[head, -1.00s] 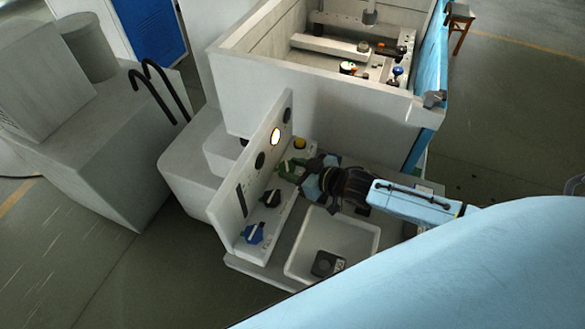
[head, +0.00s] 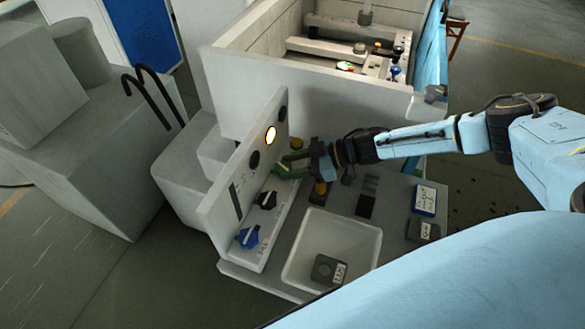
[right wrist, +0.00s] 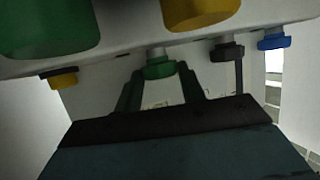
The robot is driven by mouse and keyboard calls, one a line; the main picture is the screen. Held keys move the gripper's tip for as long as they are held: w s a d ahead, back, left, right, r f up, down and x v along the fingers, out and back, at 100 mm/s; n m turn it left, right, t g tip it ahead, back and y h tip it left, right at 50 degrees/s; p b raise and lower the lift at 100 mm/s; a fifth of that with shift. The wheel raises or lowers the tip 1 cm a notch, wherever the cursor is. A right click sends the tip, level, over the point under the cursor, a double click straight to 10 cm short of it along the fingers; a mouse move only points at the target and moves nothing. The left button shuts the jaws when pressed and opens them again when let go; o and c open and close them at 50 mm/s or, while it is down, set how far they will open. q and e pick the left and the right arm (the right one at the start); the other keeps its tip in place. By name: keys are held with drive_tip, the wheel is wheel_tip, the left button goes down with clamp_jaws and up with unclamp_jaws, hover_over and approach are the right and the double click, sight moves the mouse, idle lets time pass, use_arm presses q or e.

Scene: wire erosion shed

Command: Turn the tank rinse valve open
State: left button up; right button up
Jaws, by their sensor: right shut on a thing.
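A row of valves lines the ledge under the upright grey panel (head: 240,190). A green valve handle (head: 283,173) is at the far part of the row, with a black handle (head: 267,200) and a blue handle (head: 248,237) nearer. My right gripper (head: 294,163) is shut on the green handle and partly covers it. In the right wrist view, the green handle (right wrist: 160,68) sits between my two fingers (right wrist: 160,88). Black (right wrist: 228,52), blue (right wrist: 273,41) and yellow (right wrist: 64,80) handles stand apart on either side. Their labels are unreadable. My left gripper is not seen.
A white tray (head: 371,236) holding a dark block (head: 328,269) lies on the bench. A yellow-topped item (head: 320,188) stands close under my right gripper. A large open tank (head: 240,90) rises behind. The lit round lamp (head: 270,136) is on the panel.

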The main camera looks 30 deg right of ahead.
drive_tip(key=shift+w+d+n+g+y+b, duration=0.1)
drive_tip(key=shift+w+n+g+y+b, duration=0.15)
drive_tip(key=shift+n+g+y+b, duration=0.5)
drive_tip(key=shift+w+n+g+y+b, duration=0.1)
drive_tip(key=shift+w+n+g+b, duration=0.2)
drive_tip(key=shift+n+g, duration=0.8)
drive_tip(key=shift+s+r, duration=0.1)
drive_tip(key=o, duration=0.7)
wheel_tip(320, 180, up, 10)
drive_tip(key=shift+p, duration=0.45)
